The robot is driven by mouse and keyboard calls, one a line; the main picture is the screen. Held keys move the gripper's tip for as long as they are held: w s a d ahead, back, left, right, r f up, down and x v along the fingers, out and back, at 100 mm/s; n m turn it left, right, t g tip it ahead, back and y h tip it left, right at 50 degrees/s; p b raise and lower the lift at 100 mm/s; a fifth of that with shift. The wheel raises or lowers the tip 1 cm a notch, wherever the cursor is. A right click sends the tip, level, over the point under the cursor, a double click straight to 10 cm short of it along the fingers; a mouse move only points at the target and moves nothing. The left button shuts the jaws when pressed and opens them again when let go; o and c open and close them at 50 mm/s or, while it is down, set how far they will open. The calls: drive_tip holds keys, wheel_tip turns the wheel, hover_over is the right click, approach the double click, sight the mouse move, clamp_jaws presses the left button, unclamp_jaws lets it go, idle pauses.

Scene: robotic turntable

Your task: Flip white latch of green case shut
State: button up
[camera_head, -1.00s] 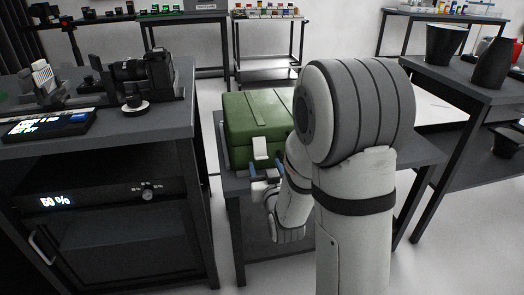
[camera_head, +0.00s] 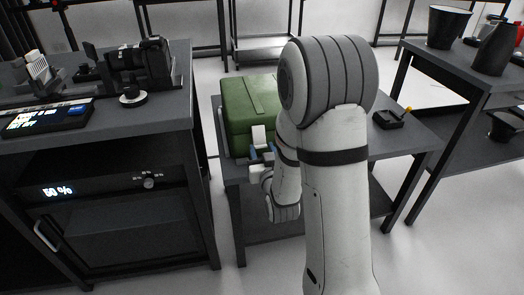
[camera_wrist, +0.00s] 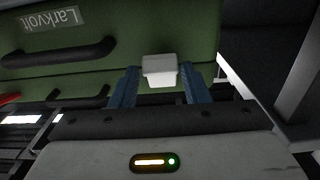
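The green case (camera_head: 248,103) stands on a low dark table, its lid closed as far as I see. Its white latch (camera_head: 258,134) is on the front face toward me. My gripper (camera_head: 261,154) is just in front of and slightly below the latch. In the wrist view the latch (camera_wrist: 160,70) shows as a pale block between the two blue fingertips. The gripper (camera_wrist: 159,80) is open, with one finger on each side of the latch. I cannot tell whether the fingers touch it. My arm hides the case's right part.
The case's dark handle (camera_wrist: 62,52) is beside the latch in the wrist view. The low table (camera_head: 412,140) holds a small black tray (camera_head: 389,119) on the right. A cabinet (camera_head: 120,185) stands close at left, and another table (camera_head: 455,82) at right.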

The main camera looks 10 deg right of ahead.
drive_tip(key=c, duration=0.6)
drive_tip(key=f+b, duration=0.1)
drive_tip(key=b, duration=0.2)
drive_tip(key=shift+w+t, duration=0.15)
drive_tip(key=shift+t, duration=0.15)
drive_tip(key=w+f+t+b, duration=0.1)
drive_tip(key=t+b, duration=0.1)
drive_tip(key=b, duration=0.7)
drive_tip(key=shift+f, duration=0.1)
drive_tip(key=shift+w+f+t+b, duration=0.15)
drive_tip(key=shift+w+t+b, duration=0.3)
drive_tip(key=shift+t+b, duration=0.45)
drive_tip(key=shift+w+t, duration=0.2)
drive_tip(key=shift+t, duration=0.2)
drive_tip(key=o, duration=1)
